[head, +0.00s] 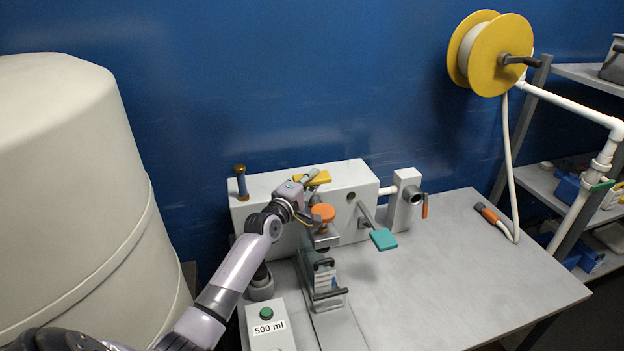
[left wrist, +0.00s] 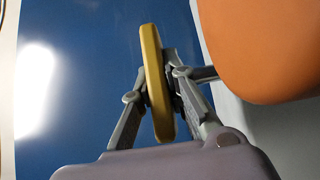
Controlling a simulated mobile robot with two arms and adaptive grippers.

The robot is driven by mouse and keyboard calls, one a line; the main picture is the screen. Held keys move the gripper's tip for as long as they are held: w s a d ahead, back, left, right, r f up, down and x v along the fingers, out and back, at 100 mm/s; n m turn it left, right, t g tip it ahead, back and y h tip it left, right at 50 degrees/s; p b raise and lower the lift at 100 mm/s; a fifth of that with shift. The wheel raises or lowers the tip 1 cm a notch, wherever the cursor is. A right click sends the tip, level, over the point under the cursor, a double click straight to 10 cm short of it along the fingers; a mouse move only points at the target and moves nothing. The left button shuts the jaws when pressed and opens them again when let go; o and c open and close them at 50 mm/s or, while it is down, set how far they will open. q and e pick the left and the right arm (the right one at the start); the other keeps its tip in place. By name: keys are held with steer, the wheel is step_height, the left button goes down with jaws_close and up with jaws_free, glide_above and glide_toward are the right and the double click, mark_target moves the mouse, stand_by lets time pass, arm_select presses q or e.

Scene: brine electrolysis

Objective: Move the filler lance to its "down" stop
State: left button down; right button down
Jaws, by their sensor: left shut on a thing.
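My left gripper (head: 305,183) is at the top front of the light grey filling machine (head: 270,190) on the table. It is shut on a flat yellow handle (head: 319,178). In the left wrist view the yellow handle (left wrist: 156,85) stands edge-on between the two fingers. An orange knob (head: 323,212) is just below and right of the gripper, and it also shows close up in the left wrist view (left wrist: 262,45). I cannot tell how the handle joins the filler lance; my gripper and arm hide part of the machine there. My right gripper is out of view.
A teal paddle lever (head: 383,239) sticks out right of the knob. A dark bottle-like fitting (head: 240,183) stands at the machine's left end. A box marked 500 ml (head: 268,327) and a caged holder (head: 325,280) stand in front. The table's right side (head: 455,270) is mostly clear.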

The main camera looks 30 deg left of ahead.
arm_select(q)
step_height(320, 180, down, 5)
steer(key=b, duration=0.4)
steer(key=shift+r, duration=0.1)
steer(key=c, duration=1.6)
jaws_free()
steer(key=shift+r, duration=0.1)
steer(key=s+d, duration=0.1)
steer(key=s, duration=1.1)
